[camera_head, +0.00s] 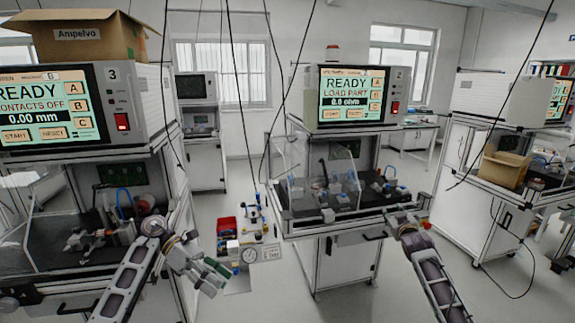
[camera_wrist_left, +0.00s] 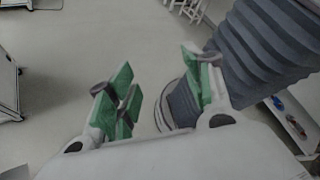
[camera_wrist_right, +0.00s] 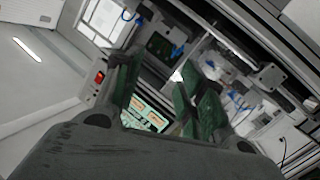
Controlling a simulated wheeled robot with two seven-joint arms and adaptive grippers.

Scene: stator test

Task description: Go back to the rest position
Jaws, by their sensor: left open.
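My left gripper (camera_head: 214,273) hangs over the floor at the lower left of the head view, in front of the left test station. In the right wrist view the green fingers (camera_wrist_right: 160,88) are apart, with a test station behind the gap. Neither gripper holds anything visible.
The left test station (camera_head: 150,105), with a cardboard box (camera_head: 75,35) on top, stands close to my left arm. A right test station (camera_head: 490,150) carries another box (camera_head: 499,169). A red bin (camera_head: 227,227) shows between the stations.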

